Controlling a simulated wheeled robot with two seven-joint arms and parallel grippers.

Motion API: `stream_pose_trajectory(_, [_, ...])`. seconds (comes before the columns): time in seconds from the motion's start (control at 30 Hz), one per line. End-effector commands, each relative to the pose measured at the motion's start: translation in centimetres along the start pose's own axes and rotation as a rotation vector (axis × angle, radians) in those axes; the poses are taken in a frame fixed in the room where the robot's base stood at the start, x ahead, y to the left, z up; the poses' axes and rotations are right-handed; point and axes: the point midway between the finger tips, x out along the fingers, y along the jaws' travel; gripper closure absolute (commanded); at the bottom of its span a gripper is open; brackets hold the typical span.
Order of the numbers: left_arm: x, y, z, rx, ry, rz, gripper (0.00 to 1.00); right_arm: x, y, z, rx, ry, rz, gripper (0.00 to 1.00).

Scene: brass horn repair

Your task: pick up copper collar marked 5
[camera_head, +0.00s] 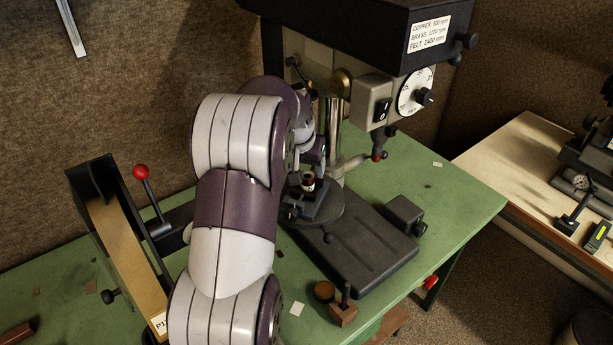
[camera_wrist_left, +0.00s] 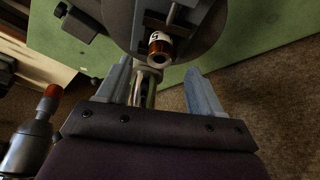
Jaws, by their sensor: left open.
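The copper collar (camera_wrist_left: 160,48) has a shiny copper rim and a white label with a dark mark that I cannot read for certain. It sits in the small dark vise on the round drill-press table, and also shows as a small copper and white piece in the head view (camera_head: 308,183). My left gripper (camera_wrist_left: 160,84) is open and empty, its two grey fingers apart on either side of the line to the collar. The collar lies beyond the fingertips, not between them. In the head view my left arm hides part of the vise area. My right gripper is not in view.
The drill press head (camera_head: 345,35) overhangs the spot, with its column (camera_head: 334,125) close behind. A red-knobbed lever (camera_head: 142,172) stands at the left. A small wooden block with a peg (camera_head: 343,312) sits at the green bench's (camera_head: 455,195) front edge.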

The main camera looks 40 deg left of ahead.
Motion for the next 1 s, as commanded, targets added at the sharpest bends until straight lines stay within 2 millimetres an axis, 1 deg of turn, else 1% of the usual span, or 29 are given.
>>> stream_pose_trajectory(0.03, [0.3,-0.1,-0.2,0.0,-0.005,0.001,0.34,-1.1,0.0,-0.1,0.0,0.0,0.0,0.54])
stream_pose_trajectory(0.13, [2.0,-0.4,-0.6,0.0,-0.006,0.0,0.34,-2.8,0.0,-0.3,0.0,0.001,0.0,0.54])
stream_pose_trajectory(0.2, [3.5,-0.3,-0.5,0.0,-0.005,0.0,0.34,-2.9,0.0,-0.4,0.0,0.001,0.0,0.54])
stream_pose_trajectory(0.3, [4.6,-0.3,-0.5,0.0,-0.001,0.0,0.34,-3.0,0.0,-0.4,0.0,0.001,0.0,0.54])
stream_pose_trajectory(0.5, [4.8,-0.3,-0.4,0.001,0.0,0.0,0.34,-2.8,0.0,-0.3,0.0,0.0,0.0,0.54])
stream_pose_trajectory(0.57, [4.8,-0.3,-0.4,0.001,0.0,0.0,0.54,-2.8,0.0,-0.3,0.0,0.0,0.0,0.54])
stream_pose_trajectory(0.6, [4.8,-0.3,-0.4,0.001,0.0,0.0,0.67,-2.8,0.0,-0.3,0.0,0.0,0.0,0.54])
stream_pose_trajectory(0.67, [4.8,-0.3,-0.4,0.001,0.0,0.0,0.86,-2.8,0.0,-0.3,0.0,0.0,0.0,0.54])
stream_pose_trajectory(0.7, [4.8,-0.3,-0.4,0.001,0.0,0.0,0.99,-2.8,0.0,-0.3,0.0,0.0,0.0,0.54])
stream_pose_trajectory(0.9, [4.8,-0.3,-0.4,0.001,0.001,0.0,0.99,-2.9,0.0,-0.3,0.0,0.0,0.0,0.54])
stream_pose_trajectory(1.0, [4.4,-0.3,-0.7,0.001,0.004,-0.001,0.99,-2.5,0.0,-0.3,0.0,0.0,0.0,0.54])
